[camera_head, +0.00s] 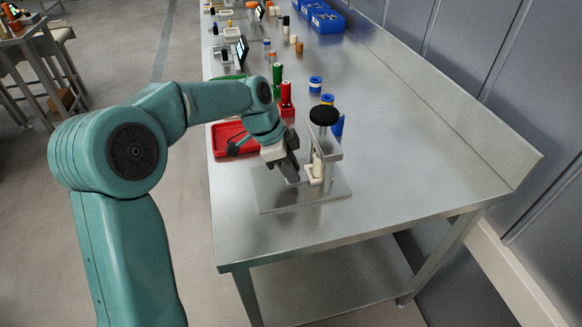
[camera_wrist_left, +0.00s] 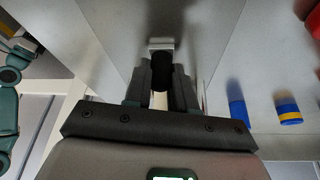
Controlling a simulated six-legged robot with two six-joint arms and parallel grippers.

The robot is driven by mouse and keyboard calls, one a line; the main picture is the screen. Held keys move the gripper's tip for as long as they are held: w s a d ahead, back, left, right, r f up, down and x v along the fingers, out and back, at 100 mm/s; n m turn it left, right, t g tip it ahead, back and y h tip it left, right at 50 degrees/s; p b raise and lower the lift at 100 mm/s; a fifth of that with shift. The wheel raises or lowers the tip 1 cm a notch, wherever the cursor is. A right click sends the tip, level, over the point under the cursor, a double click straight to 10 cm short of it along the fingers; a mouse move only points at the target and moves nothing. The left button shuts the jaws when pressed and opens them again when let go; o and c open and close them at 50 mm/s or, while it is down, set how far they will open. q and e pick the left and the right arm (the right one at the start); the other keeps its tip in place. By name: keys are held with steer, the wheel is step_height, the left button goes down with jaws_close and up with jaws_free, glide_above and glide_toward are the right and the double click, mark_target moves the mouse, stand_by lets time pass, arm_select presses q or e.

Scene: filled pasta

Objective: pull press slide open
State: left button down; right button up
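The press stands on a flat metal base plate (camera_head: 275,196) near the table's front. It has a grey upright bracket (camera_head: 327,140), a black round knob (camera_head: 324,115) on top and a cream-coloured slide part (camera_head: 316,168) low down. My left gripper (camera_head: 292,170) is low over the plate, just left of the cream part. In the wrist view the fingers of my left gripper (camera_wrist_left: 160,85) stand apart, with a black part (camera_wrist_left: 161,70) of the press showing in the gap. I cannot tell whether they touch the press. My right gripper is not in view.
A red tray (camera_head: 222,150) lies behind my left gripper. Red (camera_head: 287,100) and green (camera_head: 277,75) bottles and blue-yellow cylinders (camera_head: 327,99) stand behind the press. Blue bins (camera_head: 327,20) are at the far end. The table's front right (camera_head: 410,185) is clear, with a raised back edge (camera_head: 430,90).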

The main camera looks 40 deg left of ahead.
arm_select(q)
steer(key=shift+s+a, duration=0.25)
steer(key=s+a+b, duration=0.1)
steer(key=s+a, duration=0.1)
steer(key=s, duration=0.1)
steer(key=s+a+b, duration=0.2)
steer(key=s+a, duration=0.1)
steer(key=shift+s+a, duration=0.4)
steer(key=shift+s, duration=0.05)
steer(key=c, duration=0.9)
jaws_free()
steer(key=shift+c, duration=0.2)
steer(key=shift+r, duration=0.1)
steer(key=p+v, duration=0.2)
steer(key=v, duration=1.4)
